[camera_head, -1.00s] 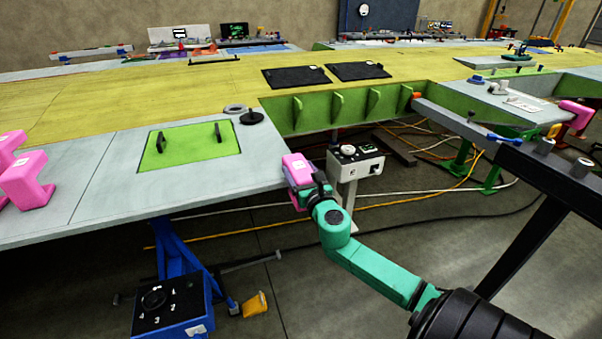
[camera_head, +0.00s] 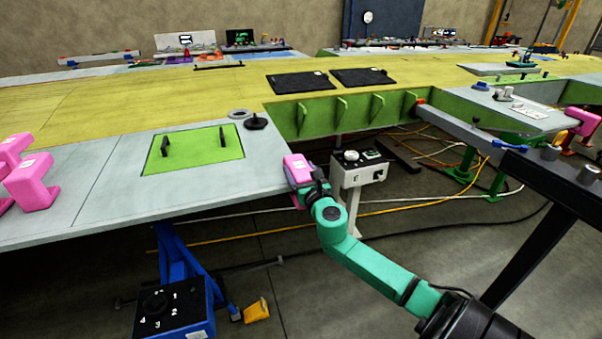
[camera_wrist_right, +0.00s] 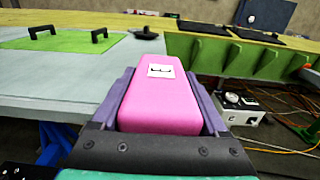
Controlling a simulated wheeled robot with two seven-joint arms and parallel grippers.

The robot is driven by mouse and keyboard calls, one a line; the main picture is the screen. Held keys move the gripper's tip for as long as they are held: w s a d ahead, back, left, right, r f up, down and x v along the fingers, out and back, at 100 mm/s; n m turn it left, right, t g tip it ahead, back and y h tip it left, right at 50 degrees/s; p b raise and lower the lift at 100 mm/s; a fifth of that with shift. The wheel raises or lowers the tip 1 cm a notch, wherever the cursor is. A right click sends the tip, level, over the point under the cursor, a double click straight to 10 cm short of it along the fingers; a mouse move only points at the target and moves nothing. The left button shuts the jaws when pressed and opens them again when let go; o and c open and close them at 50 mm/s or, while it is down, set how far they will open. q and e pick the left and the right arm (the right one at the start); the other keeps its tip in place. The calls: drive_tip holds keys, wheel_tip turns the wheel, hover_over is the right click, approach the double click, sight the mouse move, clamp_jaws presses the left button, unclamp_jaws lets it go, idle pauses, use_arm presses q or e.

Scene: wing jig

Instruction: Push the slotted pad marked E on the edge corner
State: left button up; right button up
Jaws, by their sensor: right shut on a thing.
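The pink pad (camera_head: 297,163) is at the near right corner of the grey table panel (camera_head: 262,178). My right gripper (camera_head: 304,178) is shut on it. In the right wrist view the pink pad (camera_wrist_right: 160,95) sits between the two fingers of my right gripper (camera_wrist_right: 168,105), with a white label reading E on top. The panel corner lies just beyond and left of the pad. The pad's slot is hidden, so I cannot tell how far the corner is inside it. My left gripper is not in view.
Other pink pads (camera_head: 32,182) sit on the left edge. A green plate (camera_head: 195,150) with two black handles and a black knob (camera_head: 255,122) lie behind the corner. A white control box (camera_head: 360,168) stands close right. A blue stand (camera_head: 183,262) is below.

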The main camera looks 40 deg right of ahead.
drive_tip(key=shift+w, duration=0.15)
drive_tip(key=o, duration=1.4)
drive_tip(key=shift+o, duration=0.2)
drive_tip(key=b+v, duration=0.2)
drive_tip(key=v, duration=1.2)
drive_tip(key=shift+s, duration=0.3)
drive_tip(key=shift+a+f, duration=0.1)
